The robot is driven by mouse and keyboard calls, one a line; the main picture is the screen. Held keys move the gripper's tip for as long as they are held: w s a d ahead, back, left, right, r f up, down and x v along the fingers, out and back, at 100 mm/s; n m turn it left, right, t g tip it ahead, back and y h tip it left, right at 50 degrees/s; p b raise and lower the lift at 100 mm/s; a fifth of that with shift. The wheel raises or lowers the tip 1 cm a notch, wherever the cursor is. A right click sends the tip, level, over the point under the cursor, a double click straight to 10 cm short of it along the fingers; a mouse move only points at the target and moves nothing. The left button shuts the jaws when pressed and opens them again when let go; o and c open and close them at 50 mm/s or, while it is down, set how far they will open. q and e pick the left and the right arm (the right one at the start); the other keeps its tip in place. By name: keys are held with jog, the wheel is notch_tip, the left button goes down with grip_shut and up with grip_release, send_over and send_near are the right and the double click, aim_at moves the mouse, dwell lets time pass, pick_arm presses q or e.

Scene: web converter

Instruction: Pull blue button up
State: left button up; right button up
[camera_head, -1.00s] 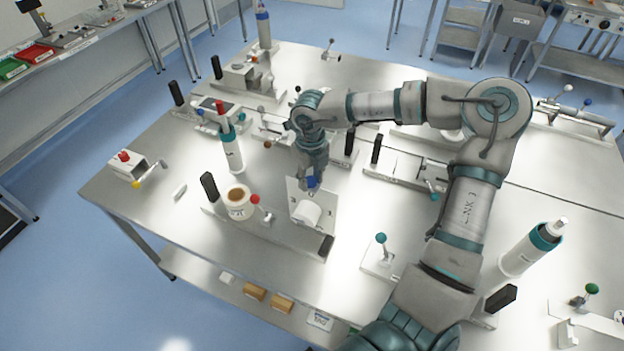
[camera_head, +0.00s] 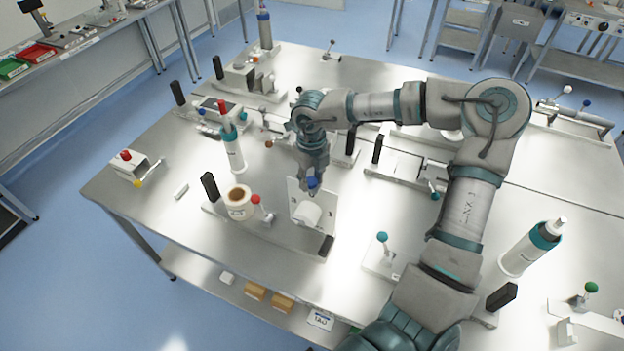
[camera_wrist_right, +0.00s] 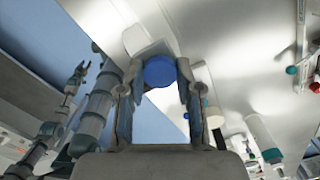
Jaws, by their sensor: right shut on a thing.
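The blue button (camera_head: 312,182) sits at the top of a white rounded part (camera_head: 306,213) on an upright metal plate (camera_head: 326,208) near the middle of the table. My right gripper (camera_head: 312,187) comes down on it from above and is shut on the blue button. In the right wrist view the round blue button (camera_wrist_right: 160,71) lies between the two fingertips of my right gripper (camera_wrist_right: 158,75), with a finger on each side. The fingers hide part of the button in the head view.
A white roll (camera_head: 239,203) and a red-knobbed lever (camera_head: 256,199) stand just left of the plate. A teal-knobbed lever (camera_head: 383,238) stands to the right. A white and teal bottle (camera_head: 234,150) stands behind to the left. The front left tabletop is mostly clear.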

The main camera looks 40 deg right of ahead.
aim_at(312, 179)
jog(key=shift+f, duration=0.15)
jog(key=shift+w+d+r+p, duration=0.25)
jog(key=shift+d+r+p, duration=0.1)
jog(key=shift+r, duration=0.1)
dwell(0.3)
jog(key=shift+a+r, duration=0.1)
jog(key=shift+r, duration=0.25)
jog(key=o, duration=1.9)
jog(key=shift+r+p, duration=1.5)
jog(key=shift+r, duration=1.5)
jog(key=shift+f, duration=0.1)
